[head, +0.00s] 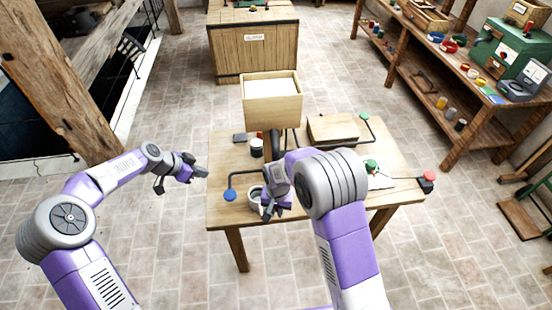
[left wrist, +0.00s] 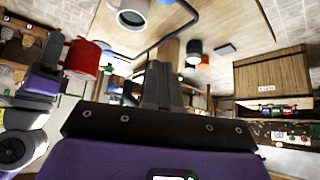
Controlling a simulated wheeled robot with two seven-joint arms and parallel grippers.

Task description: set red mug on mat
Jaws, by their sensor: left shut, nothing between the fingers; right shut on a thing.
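The red mug (left wrist: 84,58) shows in the left wrist view beside my right gripper (left wrist: 62,72), which is shut on it. In the head view my right gripper (head: 272,210) is over the table's front edge, and my arm hides the mug there. My left gripper (head: 204,172) is shut and empty at the table's left edge; its fingers also show in the left wrist view (left wrist: 160,85). I cannot make out the mat for sure; a small dark flat square (head: 240,138) lies at the table's back left.
A pale mug (head: 253,199) stands close to my right gripper. A blue-knobbed rod (head: 229,195) is left of it. A dark jar (head: 257,152), a wooden hopper (head: 273,112) and a wooden block (head: 333,128) stand farther back. A red-knobbed lever (head: 429,176) is at the right edge.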

